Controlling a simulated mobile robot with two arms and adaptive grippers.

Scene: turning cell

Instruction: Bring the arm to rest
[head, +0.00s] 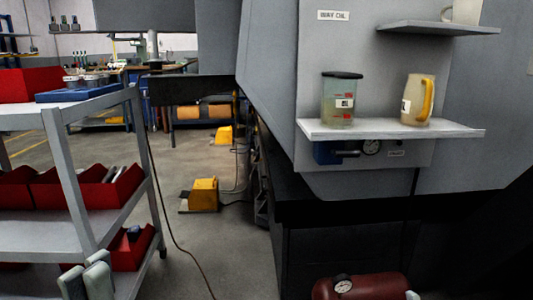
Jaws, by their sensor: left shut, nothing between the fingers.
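My left gripper (87,272) shows at the bottom left of the head view, with only its pale fingers in frame. The fingers are shut with nothing between them. They appear in front of the lower part of the grey cart (70,184), and I cannot tell how far they are from it. The rest of the left arm is out of frame. My right gripper is not in view.
Red bins (113,190) sit on the cart. At right, a machine shelf (390,129) holds a lidded clear container (341,100) and a yellow-handled jug (418,100). A red tank (360,288) is below. Yellow pedal (203,194) and cable lie on the open floor.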

